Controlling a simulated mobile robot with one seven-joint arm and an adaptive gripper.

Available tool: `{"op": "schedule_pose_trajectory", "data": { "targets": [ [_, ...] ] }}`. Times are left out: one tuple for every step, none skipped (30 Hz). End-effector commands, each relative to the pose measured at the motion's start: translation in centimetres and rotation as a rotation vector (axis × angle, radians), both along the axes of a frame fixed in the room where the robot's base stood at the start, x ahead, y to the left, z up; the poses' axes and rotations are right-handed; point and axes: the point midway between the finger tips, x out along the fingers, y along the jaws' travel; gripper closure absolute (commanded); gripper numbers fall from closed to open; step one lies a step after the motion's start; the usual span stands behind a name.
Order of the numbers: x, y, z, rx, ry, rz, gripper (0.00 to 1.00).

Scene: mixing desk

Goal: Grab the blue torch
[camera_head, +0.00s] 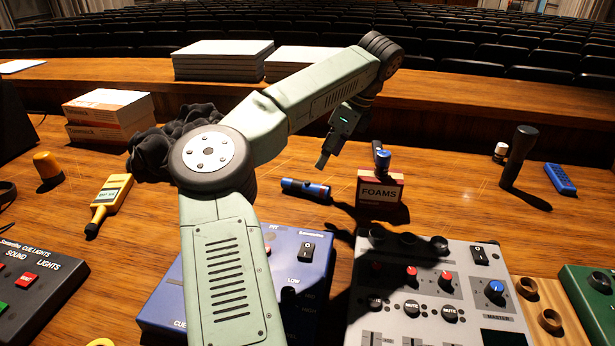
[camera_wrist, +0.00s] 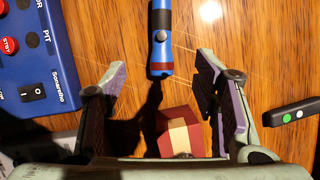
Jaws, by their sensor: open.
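The blue torch (camera_head: 306,188) lies on the wooden desk, left of the FOAMS box in the head view. In the wrist view the torch (camera_wrist: 161,52) lies near the top centre, its red-banded end toward me and its far end cut off by the frame. My gripper (camera_wrist: 162,72) is open and empty. Its fingers are spread to either side of the torch's near end and appear above the desk. In the head view my gripper (camera_head: 324,160) hangs above and just beyond the torch; its fingers are only partly clear there.
The red and cream FOAMS box (camera_head: 380,189) stands close to the torch; it also shows between my fingers in the wrist view (camera_wrist: 178,130). A blue cue panel (camera_head: 310,285) and a grey mixer (camera_head: 430,290) are in front.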

Motion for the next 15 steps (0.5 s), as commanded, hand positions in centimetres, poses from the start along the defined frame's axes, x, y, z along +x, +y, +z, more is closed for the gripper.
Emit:
{"op": "schedule_pose_trajectory", "data": {
  "targets": [
    [0.1, 0.5, -0.2, 0.011, 0.000, 0.011, 0.45],
    [0.1, 0.7, -0.5, 0.013, 0.001, 0.015, 0.45],
    [0.2, 1.0, -1.1, 0.016, 0.002, 0.017, 0.45],
    [0.3, 1.2, -1.5, 0.014, 0.001, 0.017, 0.45],
    [0.3, 1.3, -2.0, 0.013, 0.001, 0.017, 0.45],
    [0.4, 1.5, -2.6, 0.012, 0.001, 0.015, 0.45],
    [0.5, 1.7, -3.0, 0.013, 0.002, 0.017, 0.45],
    [0.6, 1.9, -3.4, 0.011, 0.001, 0.016, 0.45],
    [0.7, 2.0, -3.9, 0.012, 0.000, 0.015, 0.45],
    [0.7, 2.1, -4.2, 0.012, 0.000, 0.014, 0.45],
    [0.7, 2.2, -4.4, 0.013, 0.000, 0.014, 0.45],
    [0.7, 2.2, -4.7, 0.012, 0.000, 0.014, 0.45],
    [0.8, 2.3, -4.8, 0.012, 0.000, 0.013, 0.45],
    [0.8, 2.3, -5.0, 0.011, 0.001, 0.013, 0.45],
    [0.9, 2.5, -5.2, 0.010, 0.001, 0.013, 0.45]
  ]
}}
